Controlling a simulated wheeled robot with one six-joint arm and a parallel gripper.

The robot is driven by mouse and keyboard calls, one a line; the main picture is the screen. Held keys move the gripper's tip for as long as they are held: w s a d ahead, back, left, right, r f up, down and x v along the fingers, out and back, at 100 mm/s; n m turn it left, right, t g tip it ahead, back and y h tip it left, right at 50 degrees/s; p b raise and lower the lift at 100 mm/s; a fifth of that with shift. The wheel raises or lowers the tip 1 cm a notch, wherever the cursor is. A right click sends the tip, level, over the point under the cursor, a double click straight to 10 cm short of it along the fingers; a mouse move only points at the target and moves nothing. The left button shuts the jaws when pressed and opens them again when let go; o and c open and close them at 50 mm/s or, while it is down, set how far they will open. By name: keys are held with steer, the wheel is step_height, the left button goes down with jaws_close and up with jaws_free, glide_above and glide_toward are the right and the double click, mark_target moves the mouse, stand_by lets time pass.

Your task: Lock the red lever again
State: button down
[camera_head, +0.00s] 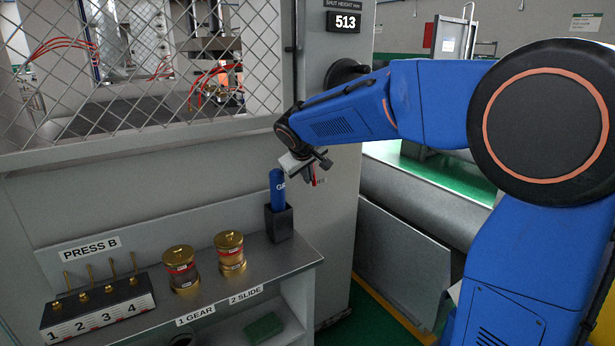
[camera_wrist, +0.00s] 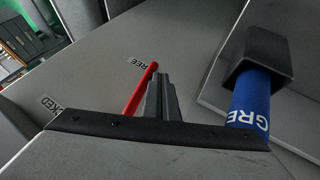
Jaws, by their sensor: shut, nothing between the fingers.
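The red lever (camera_wrist: 139,91) is a thin bar slanting across the grey machine panel in the wrist view. Its far end lies beside a label (camera_wrist: 139,62) that seems to read "FREE". A second label (camera_wrist: 51,104), partly cut off and ending in "KED", sits further left. My gripper (camera_wrist: 158,78) is shut and empty, its fingers just right of the lever; I cannot tell whether they touch it. In the head view my gripper (camera_head: 313,180) is close to the panel, and only a small red bit of the lever shows there, mostly hidden by it.
A blue "GRE…" tube (camera_head: 277,188) stands in a black holder (camera_head: 279,222) left of my gripper, close by. Two brass-capped jars (camera_head: 180,268) and a numbered block (camera_head: 98,309) stand on the shelf (camera_head: 213,286). A mesh guard (camera_head: 140,75) is above.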

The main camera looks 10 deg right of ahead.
steer(key=shift+w+d+f, duration=0.15)
steer(key=shift+w+d, duration=0.1)
steer(key=shift+d, duration=0.45)
steer(key=w+d+r+n+t+h, duration=0.2)
steer(key=d+r+n+t+h, duration=0.1)
steer(key=d+h, duration=0.3)
steer(key=shift+d+r+t+h, duration=0.2)
steer(key=shift+r+t+h, duration=0.4)
steer(key=shift+t+h, duration=0.4)
stand_by(0.5)
steer(key=shift+r, duration=0.1)
stand_by(0.5)
